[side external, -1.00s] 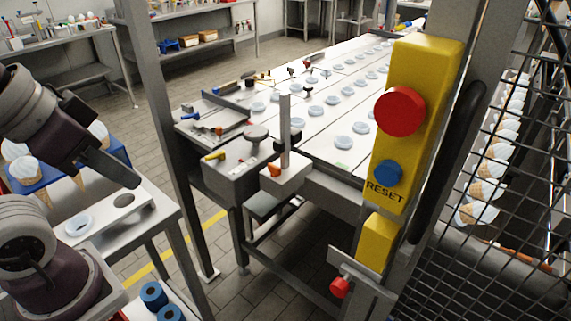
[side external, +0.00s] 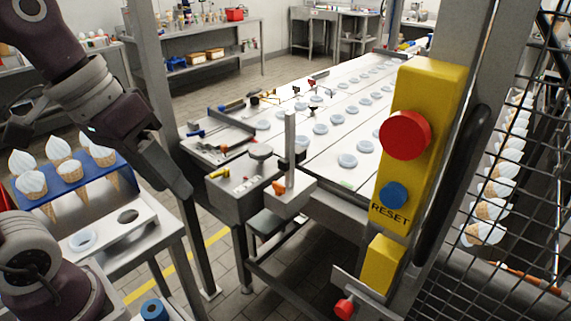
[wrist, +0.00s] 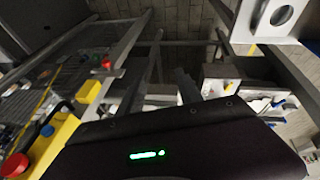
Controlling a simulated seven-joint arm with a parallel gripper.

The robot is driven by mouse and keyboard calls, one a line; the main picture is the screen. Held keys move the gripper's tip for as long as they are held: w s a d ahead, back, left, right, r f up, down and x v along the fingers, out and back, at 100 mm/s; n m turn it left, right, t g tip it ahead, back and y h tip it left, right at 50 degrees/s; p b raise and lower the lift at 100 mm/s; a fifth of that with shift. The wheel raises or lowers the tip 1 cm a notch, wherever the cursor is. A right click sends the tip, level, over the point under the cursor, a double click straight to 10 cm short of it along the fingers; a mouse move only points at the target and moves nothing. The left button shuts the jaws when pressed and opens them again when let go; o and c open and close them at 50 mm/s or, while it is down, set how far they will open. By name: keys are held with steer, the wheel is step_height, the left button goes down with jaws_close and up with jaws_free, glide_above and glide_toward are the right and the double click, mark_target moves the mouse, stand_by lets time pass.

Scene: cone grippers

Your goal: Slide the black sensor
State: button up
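A small dark part (side external: 300,153), possibly the black sensor, shows beside the upright metal post on the grey box at the near end of the conveyor. It is too small to identify surely. My gripper (side external: 181,190) hangs left of that box, pointing down and right, near a grey frame post. It is apart from the dark part. In the wrist view two dark fingers stand apart with a gap between them (wrist: 160,88), and nothing shows held. The sensor cannot be made out in the wrist view.
A grey frame post (side external: 160,100) stands close to my gripper. A yellow button box (side external: 425,95) and wire mesh (side external: 525,200) are at right. A blue cone holder (side external: 70,183) stands at left. The conveyor (side external: 330,145) carries several pale discs.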

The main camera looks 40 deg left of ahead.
steer(key=w+n+g+h, duration=0.1)
steer(key=w+n+h, duration=0.3)
steer(key=w, duration=0.9)
steer(key=w+a+f+n+t+h, duration=0.2)
steer(key=w+a+f+n, duration=0.4)
steer(key=w, duration=0.3)
steer(key=w+a+f+n+t+h, duration=0.1)
steer(key=w+a+f+n+t, duration=0.3)
steer(key=w+a, duration=0.5)
steer(key=w+d+f+g, duration=0.1)
steer(key=w+d+f, duration=0.3)
steer(key=f, duration=0.1)
steer(key=shift+w+d, duration=0.2)
steer(key=shift+f, duration=0.1)
steer(key=shift+c, duration=0.2)
jaws_close()
